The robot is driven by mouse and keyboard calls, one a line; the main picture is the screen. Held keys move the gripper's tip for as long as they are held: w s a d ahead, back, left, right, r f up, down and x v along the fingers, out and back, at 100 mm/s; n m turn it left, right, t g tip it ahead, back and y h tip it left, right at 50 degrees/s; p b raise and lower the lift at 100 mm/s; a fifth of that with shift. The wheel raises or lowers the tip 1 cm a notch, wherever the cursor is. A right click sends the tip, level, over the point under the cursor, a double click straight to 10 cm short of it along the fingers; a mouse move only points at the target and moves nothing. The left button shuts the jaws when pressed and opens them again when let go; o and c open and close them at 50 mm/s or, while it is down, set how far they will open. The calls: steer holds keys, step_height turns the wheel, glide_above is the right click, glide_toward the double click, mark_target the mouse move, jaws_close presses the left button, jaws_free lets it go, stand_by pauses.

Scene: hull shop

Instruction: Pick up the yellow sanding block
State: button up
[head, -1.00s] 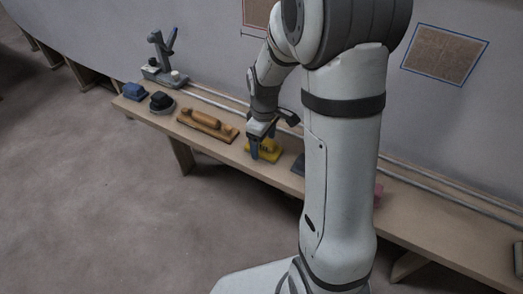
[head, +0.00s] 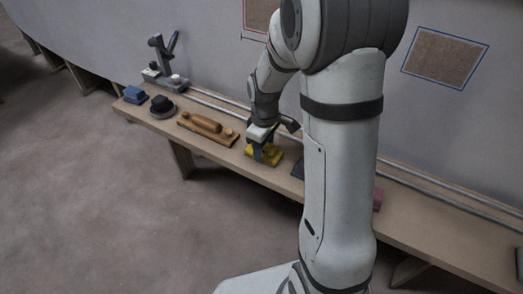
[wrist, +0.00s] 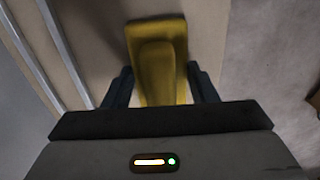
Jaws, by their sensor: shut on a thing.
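The yellow sanding block (head: 270,155) is on the wooden bench, right of the wooden sander, with my gripper (head: 262,146) over it from above. In the wrist view the yellow sanding block (wrist: 160,62) lies lengthwise between the two dark fingers of my gripper (wrist: 161,84), with a raised handle along its middle. The near end of the block is hidden by the gripper body. I cannot tell whether the block is clear of the bench.
On the bench (head: 330,185) to the left are a long wooden sander (head: 207,127), a black round tool (head: 161,104), and a blue block (head: 135,95). A pink block (head: 377,199) shows behind my arm. Two metal rails (head: 215,103) run along the wall side.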

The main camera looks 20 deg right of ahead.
step_height(320, 180, up, 10)
steer(key=p, duration=0.3)
